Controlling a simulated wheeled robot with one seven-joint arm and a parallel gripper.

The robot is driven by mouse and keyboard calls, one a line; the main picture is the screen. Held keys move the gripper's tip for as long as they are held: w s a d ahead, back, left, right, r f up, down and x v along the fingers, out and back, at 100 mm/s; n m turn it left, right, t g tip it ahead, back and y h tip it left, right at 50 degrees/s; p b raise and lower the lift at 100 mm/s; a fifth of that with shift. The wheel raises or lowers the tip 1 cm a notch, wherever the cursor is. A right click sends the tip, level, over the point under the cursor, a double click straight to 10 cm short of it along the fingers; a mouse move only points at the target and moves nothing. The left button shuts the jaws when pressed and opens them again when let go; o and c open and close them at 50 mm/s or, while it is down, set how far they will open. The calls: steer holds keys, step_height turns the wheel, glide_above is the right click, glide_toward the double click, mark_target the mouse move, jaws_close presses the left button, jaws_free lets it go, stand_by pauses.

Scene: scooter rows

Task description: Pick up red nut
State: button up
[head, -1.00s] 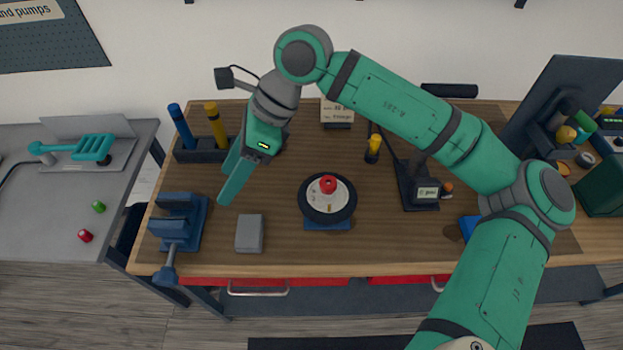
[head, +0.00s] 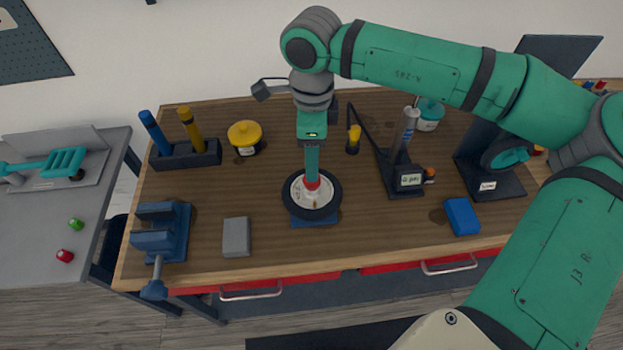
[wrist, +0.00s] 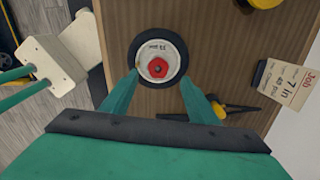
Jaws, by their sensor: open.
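The red nut (wrist: 158,68) sits at the centre of the white hub of a black-tyred wheel (wrist: 136,60). In the head view the nut (head: 312,186) is partly hidden by my gripper (head: 312,170), which points down over the hub. The wheel (head: 293,208) lies flat on a blue base (head: 314,222) on the workbench. In the wrist view my gripper (wrist: 159,76) is open, its fingertips apart on the left and right of the nut. Nothing is held. I cannot tell how far above the nut the tips are.
A blue vise (head: 162,232) and grey block (head: 236,236) lie left of the wheel. A yellow-lidded jar (head: 245,136), a yellow-handled tool (head: 354,138) and a gauge stand (head: 409,180) are around it. The side table holds small red (head: 64,256) and green (head: 76,224) pieces.

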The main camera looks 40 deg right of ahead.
steer(key=shift+s+a+f, duration=0.1)
steer(key=shift+f, duration=1.35)
steer(key=shift+s+a+f, duration=0.1)
steer(key=shift+f, duration=1.35)
steer(key=shift+w, duration=0.1)
steer(key=c, duration=1.1)
